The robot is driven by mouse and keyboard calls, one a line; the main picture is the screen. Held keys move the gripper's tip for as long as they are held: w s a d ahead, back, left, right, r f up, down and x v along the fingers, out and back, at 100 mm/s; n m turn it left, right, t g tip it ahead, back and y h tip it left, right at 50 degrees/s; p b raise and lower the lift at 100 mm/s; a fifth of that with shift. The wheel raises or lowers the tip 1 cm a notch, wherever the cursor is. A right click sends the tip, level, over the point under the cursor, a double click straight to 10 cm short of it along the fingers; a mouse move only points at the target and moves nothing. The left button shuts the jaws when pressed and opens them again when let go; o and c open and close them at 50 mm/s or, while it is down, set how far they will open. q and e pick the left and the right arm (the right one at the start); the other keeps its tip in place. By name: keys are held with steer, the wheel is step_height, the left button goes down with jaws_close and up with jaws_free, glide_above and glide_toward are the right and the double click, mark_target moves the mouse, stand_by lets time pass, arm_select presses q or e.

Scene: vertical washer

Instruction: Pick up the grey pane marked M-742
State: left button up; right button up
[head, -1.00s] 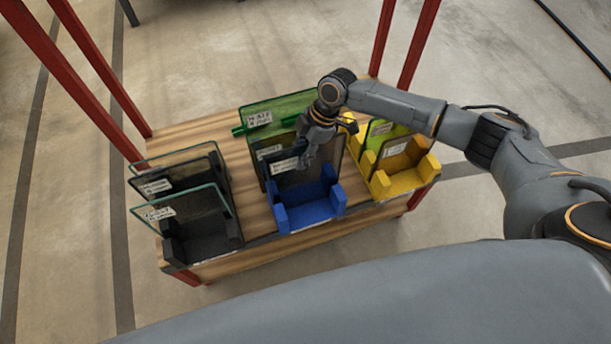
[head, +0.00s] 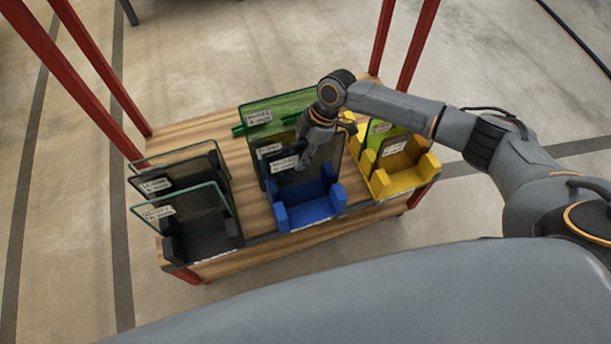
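Grey and dark panes (head: 276,182) stand upright in the blue rack (head: 312,213) at the middle of the table. They carry small white labels, too small to read, so I cannot tell which is M-742. My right gripper (head: 303,163) points down at the upper part of the front panes in the blue rack and hides part of them. I cannot see whether its fingers are apart or closed on a pane edge. My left gripper is out of view.
A black rack (head: 205,243) with several dark and clear panes stands at the left. A yellow rack (head: 400,181) with panes stands at the right. A green pane (head: 285,103) stands behind the blue rack. Red posts (head: 100,75) rise from the wooden table (head: 190,131).

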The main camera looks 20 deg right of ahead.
jaws_close()
steer(key=shift+w+r, duration=0.1)
steer(key=shift+w, duration=0.05)
